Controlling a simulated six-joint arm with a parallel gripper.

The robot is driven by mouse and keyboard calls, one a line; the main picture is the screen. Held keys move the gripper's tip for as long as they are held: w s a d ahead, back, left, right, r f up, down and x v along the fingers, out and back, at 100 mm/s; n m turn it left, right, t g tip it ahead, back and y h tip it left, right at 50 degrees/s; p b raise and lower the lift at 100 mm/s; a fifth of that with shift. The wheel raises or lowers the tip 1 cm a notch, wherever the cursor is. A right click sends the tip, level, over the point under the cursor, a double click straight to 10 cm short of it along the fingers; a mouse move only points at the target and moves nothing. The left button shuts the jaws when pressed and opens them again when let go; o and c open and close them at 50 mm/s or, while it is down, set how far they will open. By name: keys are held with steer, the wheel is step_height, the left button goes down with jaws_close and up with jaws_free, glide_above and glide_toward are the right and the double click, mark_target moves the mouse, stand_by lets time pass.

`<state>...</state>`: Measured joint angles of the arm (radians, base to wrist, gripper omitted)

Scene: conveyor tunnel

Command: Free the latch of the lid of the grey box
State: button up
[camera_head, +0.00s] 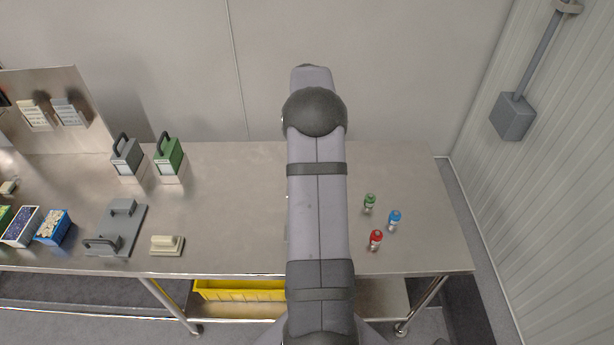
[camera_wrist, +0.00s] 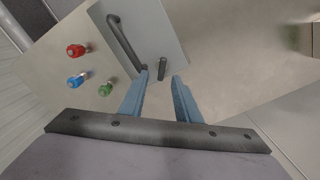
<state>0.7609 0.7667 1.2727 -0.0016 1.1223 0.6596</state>
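A grey box (camera_wrist: 165,30) with a flat lid lies below my gripper in the wrist view. A long dark bar handle (camera_wrist: 122,42) runs along the lid. A short dark peg, seemingly the latch (camera_wrist: 161,62), stands near the lid's lower edge. My gripper (camera_wrist: 161,75) is open, with one blue-grey finger on each side of the peg in the picture. I see no clear contact, and the height of the tips over it is hard to tell. In the head view my arm hides the gripper and nearly all of this box.
Green (camera_head: 369,203), blue (camera_head: 394,219) and red (camera_head: 376,240) bottles stand right of my arm on the steel table (camera_head: 235,215). A grey plate with handles (camera_head: 118,232), a cream block (camera_head: 167,245), and grey (camera_head: 127,158) and green (camera_head: 168,157) handled cases are at left.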

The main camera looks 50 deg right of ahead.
steer(key=shift+w+d, duration=0.2)
steer(key=shift+f+p, duration=1.35)
steer(key=shift+f, duration=2.35)
jaws_close()
